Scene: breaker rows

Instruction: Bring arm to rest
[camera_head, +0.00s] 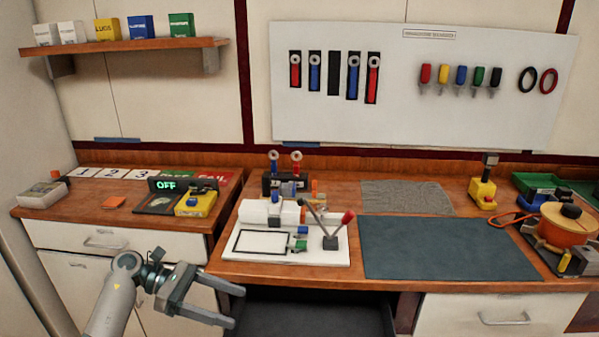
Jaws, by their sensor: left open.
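My left arm comes in from the lower left. My left gripper (232,306) is open, with nothing between its fingers. It hangs in front of the drawers, below the front edge of the wooden workbench (300,271). It is apart from everything on the bench. My right arm and right gripper do not show.
A white board with a red-knobbed lever (341,224) stands near the bench's front edge. A dark mat (440,248) lies right of it. An orange reel (566,226) stands at the far right.

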